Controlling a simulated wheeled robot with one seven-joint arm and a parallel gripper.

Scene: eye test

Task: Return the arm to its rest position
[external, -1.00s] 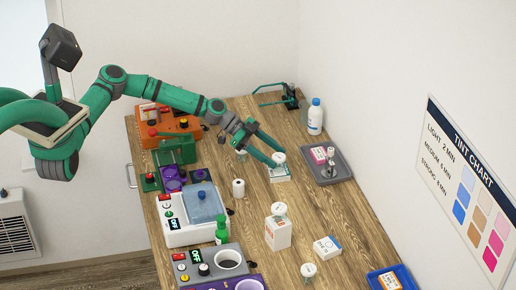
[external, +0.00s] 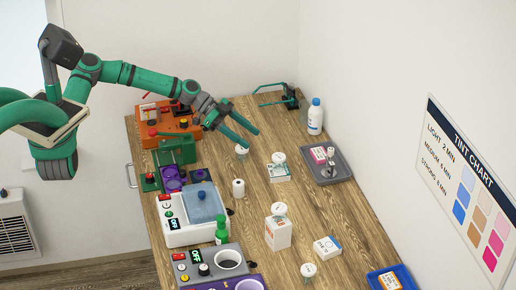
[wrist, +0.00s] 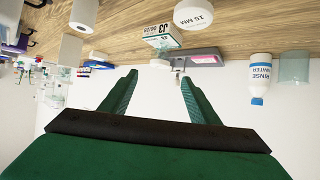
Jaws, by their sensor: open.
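My gripper (external: 252,140) is raised over the wooden table (external: 345,228) with its two green fingers apart and nothing between them. My arm reaches from the upper left, bent at the elbow. In the wrist view my gripper (wrist: 159,78) also shows spread and empty. A round white-topped piece (external: 279,157) stands by a small white box (external: 280,174), to the lower right of my fingertips and apart from them. Another small white-topped piece (external: 241,150) is just below the fingers in the picture.
Several devices line the table's left side, including an orange one (external: 170,130) and a white one with a blue lid (external: 203,204). A grey tray (external: 342,168) and a white bottle (external: 315,117) stand at the right. A wall carries a tint chart (external: 470,185).

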